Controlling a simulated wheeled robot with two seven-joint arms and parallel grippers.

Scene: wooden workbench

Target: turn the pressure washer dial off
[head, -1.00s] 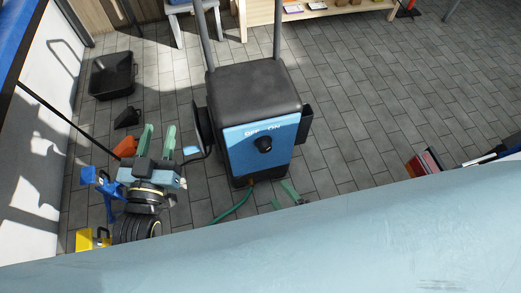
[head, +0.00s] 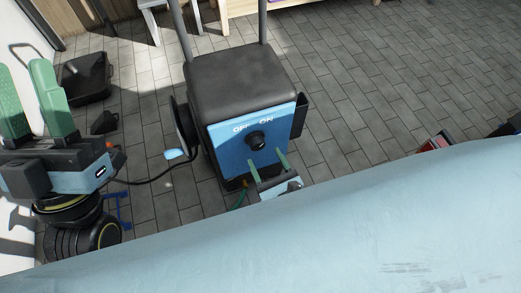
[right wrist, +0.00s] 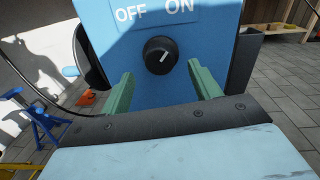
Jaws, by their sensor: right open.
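The pressure washer (head: 240,80) stands on the floor, with a dark top and a blue front panel. Its black round dial (head: 256,140) sits below the words OFF and ON. In the right wrist view the dial (right wrist: 160,55) shows a white mark tilted up and right, toward ON. My right gripper (head: 268,164) is open and empty, just below the dial in the head view. In the right wrist view its green fingers stand either side of the dial, apart from it. My left gripper (head: 32,98) is open and empty at the far left, away from the washer.
A black hose or cable (head: 150,181) runs left of the washer. A dark case (head: 85,78) lies on the floor behind left. In the right wrist view a blue stand (right wrist: 40,122) is at the left. The paved floor at right is mostly clear.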

